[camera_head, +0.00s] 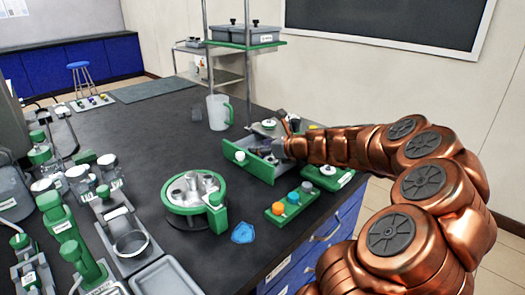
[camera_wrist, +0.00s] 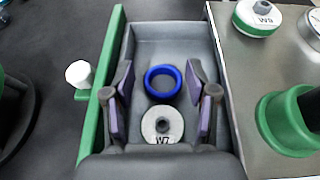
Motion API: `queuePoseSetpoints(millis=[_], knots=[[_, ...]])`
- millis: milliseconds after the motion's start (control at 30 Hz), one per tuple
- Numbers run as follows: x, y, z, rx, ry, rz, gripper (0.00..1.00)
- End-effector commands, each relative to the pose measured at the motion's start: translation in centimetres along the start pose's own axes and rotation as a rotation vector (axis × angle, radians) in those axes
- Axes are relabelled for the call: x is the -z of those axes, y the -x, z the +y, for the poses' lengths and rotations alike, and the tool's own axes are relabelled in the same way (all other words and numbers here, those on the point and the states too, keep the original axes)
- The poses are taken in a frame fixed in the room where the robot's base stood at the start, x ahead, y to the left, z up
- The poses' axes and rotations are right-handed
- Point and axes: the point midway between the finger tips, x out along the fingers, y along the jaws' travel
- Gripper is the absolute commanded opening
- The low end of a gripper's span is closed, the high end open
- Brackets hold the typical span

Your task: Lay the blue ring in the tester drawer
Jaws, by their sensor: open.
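The tester drawer (camera_wrist: 172,40) is pulled out, with a green front panel that has a white knob (camera_wrist: 78,74). It also shows in the head view (camera_head: 247,165). The blue ring (camera_wrist: 163,97) lies flat inside the drawer in the wrist view. A white disc marked W7 (camera_wrist: 150,122) is in the drawer close beside the ring. My gripper (camera_wrist: 160,72) is open over the drawer, with one finger on each side of the ring and a gap to it on both sides. In the head view my gripper (camera_head: 284,142) is at the drawer and the ring cannot be made out.
A white disc marked W9 (camera_wrist: 258,18) sits on the grey surface right of the drawer. A green round device (camera_head: 190,207), a block with coloured knobs (camera_head: 277,212) and a blue patch (camera_head: 243,232) are on the dark bench. A clear jug (camera_head: 217,113) stands behind the drawer.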

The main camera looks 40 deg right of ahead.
Motion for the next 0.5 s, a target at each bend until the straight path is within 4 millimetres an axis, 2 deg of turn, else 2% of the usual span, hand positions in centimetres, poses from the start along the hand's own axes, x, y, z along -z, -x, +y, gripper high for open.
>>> queuePoseSetpoints(millis=[500], knots=[[0.1,7.3,-0.2,0.007,-0.002,0.0,0.57]])
